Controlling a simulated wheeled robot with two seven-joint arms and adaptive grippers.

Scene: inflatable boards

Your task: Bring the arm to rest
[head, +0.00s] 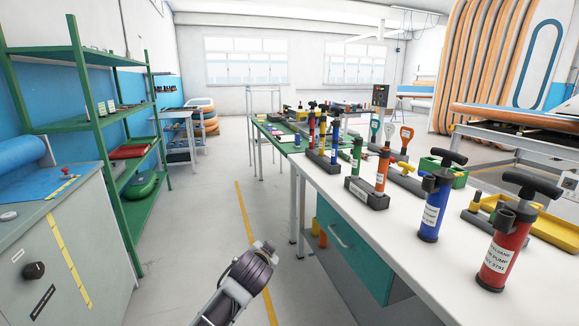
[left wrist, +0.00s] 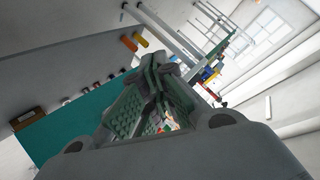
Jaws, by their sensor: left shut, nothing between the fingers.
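My left arm (head: 238,287) comes in at the bottom middle of the head view, over the floor beside the white workbench (head: 335,192). Its fingertips are too small and dark to make out there. In the left wrist view my left gripper (left wrist: 158,66) shows close up, its two grey-green padded fingers meeting at the tips. It is shut with nothing held between the fingers. It is in free air, apart from the teal cabinet front (left wrist: 75,128), which shows behind it. My right gripper is in neither view.
The bench holds a red pump (head: 502,250), a blue pump (head: 434,208) and several smaller pumps. A teal drawer unit (head: 345,250) sits below. Green shelves (head: 105,135) and a grey cabinet (head: 60,245) stand left. The floor aisle with a yellow line (head: 245,215) is clear.

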